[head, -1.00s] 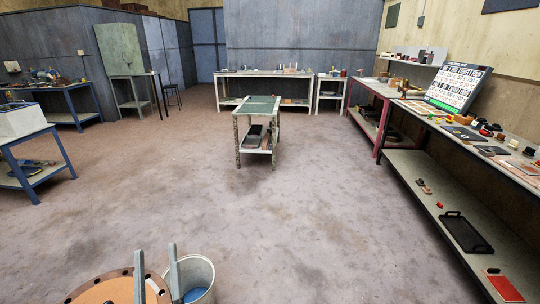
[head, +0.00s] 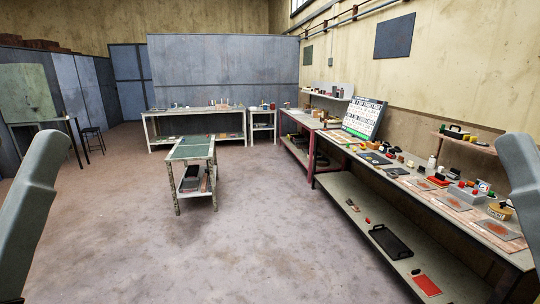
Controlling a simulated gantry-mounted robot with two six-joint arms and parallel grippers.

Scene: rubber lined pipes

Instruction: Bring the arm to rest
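A grey part of my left arm (head: 28,205) rises along the left edge of the head view. A grey part of my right arm (head: 522,185) stands at the right edge. The two parts are far apart, with open floor between them. I see no gripper fingers that I can make out, so whether either gripper is open or holds anything is hidden.
A long workbench (head: 455,225) with tools, rubber pieces and a sign board (head: 364,118) runs along the right wall. A small green-topped table (head: 194,149) stands mid-floor. A white bench (head: 193,140) is at the back. The front floor (head: 250,260) is clear.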

